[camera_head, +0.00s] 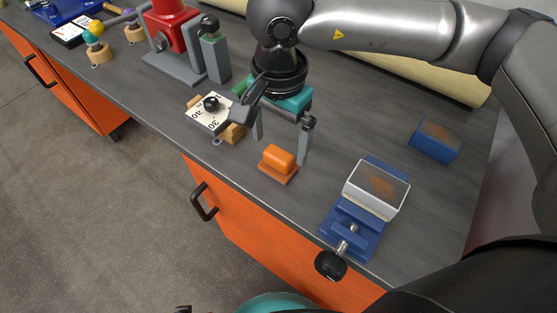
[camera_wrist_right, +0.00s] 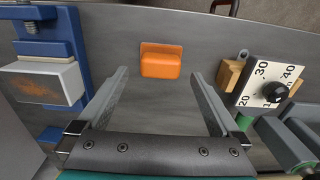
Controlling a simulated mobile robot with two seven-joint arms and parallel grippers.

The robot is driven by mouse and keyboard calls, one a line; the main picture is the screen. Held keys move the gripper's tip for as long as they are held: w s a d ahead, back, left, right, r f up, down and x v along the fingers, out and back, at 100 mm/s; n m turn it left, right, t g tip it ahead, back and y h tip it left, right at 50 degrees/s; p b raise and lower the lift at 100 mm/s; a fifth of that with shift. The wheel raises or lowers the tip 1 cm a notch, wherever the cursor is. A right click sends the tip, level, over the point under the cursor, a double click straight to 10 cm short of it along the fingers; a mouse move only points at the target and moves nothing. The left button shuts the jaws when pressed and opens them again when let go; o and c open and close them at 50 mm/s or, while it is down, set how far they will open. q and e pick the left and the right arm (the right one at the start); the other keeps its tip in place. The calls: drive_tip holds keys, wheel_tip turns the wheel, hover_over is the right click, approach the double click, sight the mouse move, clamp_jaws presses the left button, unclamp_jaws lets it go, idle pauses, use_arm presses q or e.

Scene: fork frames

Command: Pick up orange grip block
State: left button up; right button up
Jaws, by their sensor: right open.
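The orange grip block (camera_head: 279,159) sits on a flat orange base near the front edge of the grey workbench. In the right wrist view the block (camera_wrist_right: 161,60) lies ahead of the fingertips, roughly midway between the two fingers. My right gripper (camera_head: 281,137) is open and empty, above and slightly behind the block in the head view. Its two grey fingers also show in the wrist view (camera_wrist_right: 158,82), spread wide and apart from the block. My left gripper does not show.
A blue vise (camera_head: 352,229) holding a light block (camera_head: 376,188) stands to the right. A white dial box (camera_head: 209,112) stands close on the left. A blue block (camera_head: 435,139) lies farther right. A red press (camera_head: 172,40) stands at the back left. Bare bench (camera_head: 320,185) lies between block and vise.

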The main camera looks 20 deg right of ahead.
sight(279, 153)
drive_tip(key=shift+f+b, duration=0.55)
drive_tip(key=shift+f, duration=1.6)
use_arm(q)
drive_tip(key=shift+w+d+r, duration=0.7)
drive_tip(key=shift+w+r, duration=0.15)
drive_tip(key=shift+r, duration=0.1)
use_arm(e)
drive_tip(key=c, duration=1.4)
drive_tip(key=shift+r, duration=0.15)
drive_tip(key=shift+r, duration=0.4)
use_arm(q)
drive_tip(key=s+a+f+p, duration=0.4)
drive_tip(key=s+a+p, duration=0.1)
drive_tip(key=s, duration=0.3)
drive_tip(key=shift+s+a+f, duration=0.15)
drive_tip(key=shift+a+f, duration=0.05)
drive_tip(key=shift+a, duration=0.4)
use_arm(e)
drive_tip(key=shift+r, duration=9.5)
